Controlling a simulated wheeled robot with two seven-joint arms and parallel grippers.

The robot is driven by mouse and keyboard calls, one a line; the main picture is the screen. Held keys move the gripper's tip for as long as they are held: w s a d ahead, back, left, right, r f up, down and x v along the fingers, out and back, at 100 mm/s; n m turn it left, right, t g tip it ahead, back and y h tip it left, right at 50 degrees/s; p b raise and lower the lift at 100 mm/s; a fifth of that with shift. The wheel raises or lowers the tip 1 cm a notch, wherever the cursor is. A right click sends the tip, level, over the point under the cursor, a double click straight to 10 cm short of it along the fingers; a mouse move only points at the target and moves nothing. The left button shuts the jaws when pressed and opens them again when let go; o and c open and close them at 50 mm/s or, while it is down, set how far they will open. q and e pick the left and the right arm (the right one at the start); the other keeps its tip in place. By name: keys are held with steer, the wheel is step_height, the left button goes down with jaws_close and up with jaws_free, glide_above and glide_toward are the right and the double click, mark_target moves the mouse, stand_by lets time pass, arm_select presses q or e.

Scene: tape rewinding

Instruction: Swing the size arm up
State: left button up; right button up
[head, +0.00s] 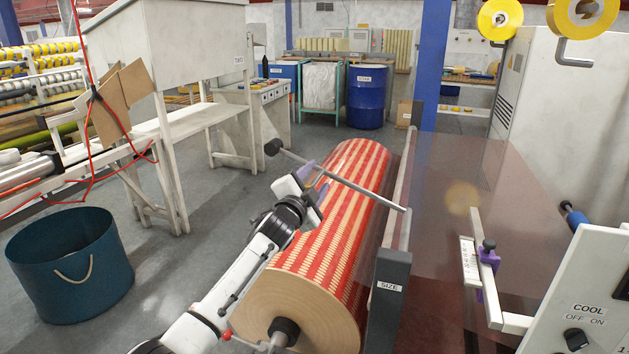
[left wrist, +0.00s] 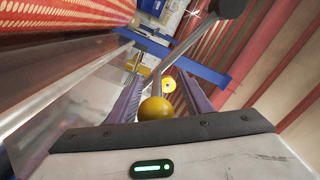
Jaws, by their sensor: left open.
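The size arm is a thin grey rod (head: 352,186) with a black knob (head: 272,147) at its far left end. It slants over the large red-and-cream patterned roll (head: 345,215) from the rail beside the post labelled SIZE (head: 389,300). My left gripper (head: 318,186) is open, with purple fingers, at the rod above the roll's left side. In the left wrist view the rod (left wrist: 185,47) runs up between the two fingers (left wrist: 160,95) to its black knob (left wrist: 230,7). I cannot tell whether a finger touches it. My right gripper does not show.
A tinted transparent panel (head: 440,250) stands right of the roll. A control panel with a COOL switch (head: 580,339) is at the lower right. A teal bin (head: 70,260) stands on the floor at left. Clear floor lies between bin and roll.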

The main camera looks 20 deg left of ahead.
arm_select(q)
steer(key=shift+s, duration=0.1)
steer(key=s, duration=1)
steer(key=shift+d, duration=0.35)
